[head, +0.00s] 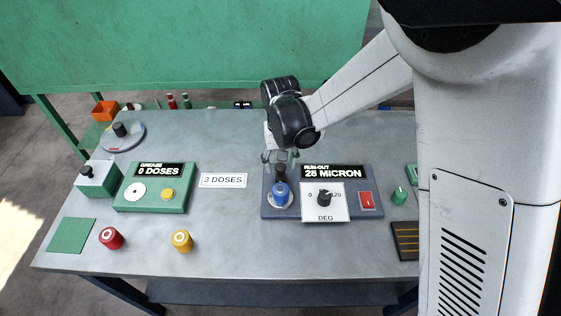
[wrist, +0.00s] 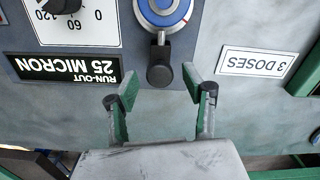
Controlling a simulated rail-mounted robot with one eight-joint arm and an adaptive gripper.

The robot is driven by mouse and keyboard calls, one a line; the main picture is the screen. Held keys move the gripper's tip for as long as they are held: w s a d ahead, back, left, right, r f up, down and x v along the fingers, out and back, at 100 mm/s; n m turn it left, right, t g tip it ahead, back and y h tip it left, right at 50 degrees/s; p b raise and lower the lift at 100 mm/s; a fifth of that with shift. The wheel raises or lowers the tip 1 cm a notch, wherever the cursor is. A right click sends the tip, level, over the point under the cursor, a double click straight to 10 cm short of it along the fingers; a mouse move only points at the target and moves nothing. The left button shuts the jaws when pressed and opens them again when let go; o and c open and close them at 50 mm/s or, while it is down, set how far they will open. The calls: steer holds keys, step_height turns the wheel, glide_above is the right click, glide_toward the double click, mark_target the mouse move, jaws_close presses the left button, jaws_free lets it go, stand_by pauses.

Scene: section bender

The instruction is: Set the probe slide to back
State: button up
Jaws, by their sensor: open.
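The run-out panel (head: 356,205) is a dark blue-grey plate at the table's middle right. On it, a black knob (head: 280,170) stands just behind a round blue part (head: 280,194); I take this knob as the probe slide. In the wrist view the black knob (wrist: 160,76) sits on a short metal stem beside the blue disc (wrist: 163,12). My gripper (head: 280,157) hangs just behind and above it. In the wrist view my open fingers (wrist: 160,82) lie on either side of the knob, with gaps and no visible contact.
A dial (head: 324,199) and a run-out display (head: 333,172) stand right of the knob. A "3 DOSES" label (head: 223,180) and a green grease panel (head: 154,190) lie left. Red (head: 111,238) and yellow (head: 182,241) knobs stand near the front edge. The tabletop behind the panel is mostly clear.

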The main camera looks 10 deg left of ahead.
steer(key=shift+c, duration=0.2)
jaws_close()
steer(key=shift+w, duration=0.1)
steer(key=w, duration=0.1)
steer(key=w+b, duration=0.1)
steer(key=w, duration=0.1)
steer(key=shift+a+f, duration=0.1)
steer(key=shift+a, duration=0.25)
steer(key=shift+w+a+r, duration=0.1)
steer(key=shift+w+r, duration=0.1)
steer(key=shift+w, duration=0.1)
steer(key=shift+o, duration=0.2)
jaws_free()
steer(key=shift+w+f, duration=0.1)
